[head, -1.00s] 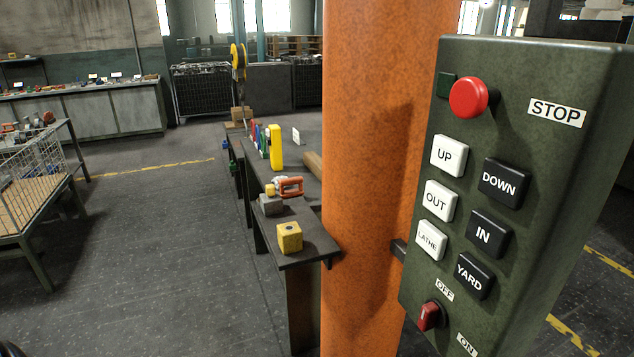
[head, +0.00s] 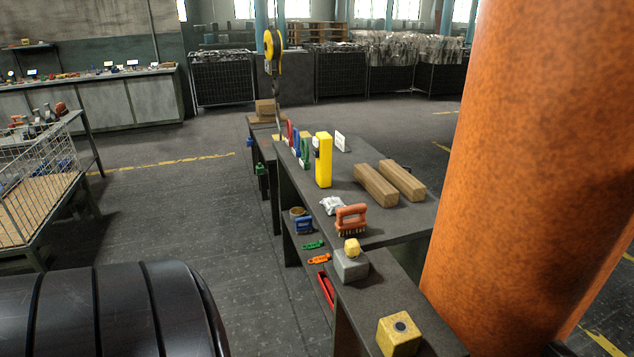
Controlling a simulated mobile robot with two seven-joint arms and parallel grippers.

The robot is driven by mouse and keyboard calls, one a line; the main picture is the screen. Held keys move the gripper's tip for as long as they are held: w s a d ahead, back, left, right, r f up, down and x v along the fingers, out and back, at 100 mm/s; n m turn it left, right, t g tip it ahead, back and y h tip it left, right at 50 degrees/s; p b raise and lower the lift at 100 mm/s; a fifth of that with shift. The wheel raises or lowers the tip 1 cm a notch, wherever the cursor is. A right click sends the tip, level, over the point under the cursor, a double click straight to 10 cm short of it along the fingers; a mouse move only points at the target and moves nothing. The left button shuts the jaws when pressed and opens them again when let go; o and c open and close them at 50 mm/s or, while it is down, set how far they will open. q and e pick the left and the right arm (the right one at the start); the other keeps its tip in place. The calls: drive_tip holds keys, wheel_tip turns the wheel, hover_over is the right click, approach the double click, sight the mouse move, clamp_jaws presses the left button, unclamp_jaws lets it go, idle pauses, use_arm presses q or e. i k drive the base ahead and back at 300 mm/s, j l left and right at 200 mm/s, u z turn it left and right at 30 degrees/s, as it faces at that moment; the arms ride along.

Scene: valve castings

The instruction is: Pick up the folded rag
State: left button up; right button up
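A small white crumpled cloth-like thing (head: 332,205) lies on the dark bench (head: 300,196), just behind an orange-handled brush (head: 351,218). It may be the folded rag, but it is too small to be sure. Neither of my grippers shows in the head view. Nothing is seen touching the white thing.
Nearby are a yellow upright block (head: 323,160), wooden blocks (head: 375,186), a grey block (head: 351,265) and a yellow cube (head: 399,334). An orange pillar (head: 530,170) stands right of the bench. A wire-sided cart (head: 40,185) is at left. Floor between is open.

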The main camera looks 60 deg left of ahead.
sight(331, 203)
drive_tip(key=i+j, duration=0.1)
drive_tip(key=j, duration=2.05)
drive_tip(key=i, duration=0.05)
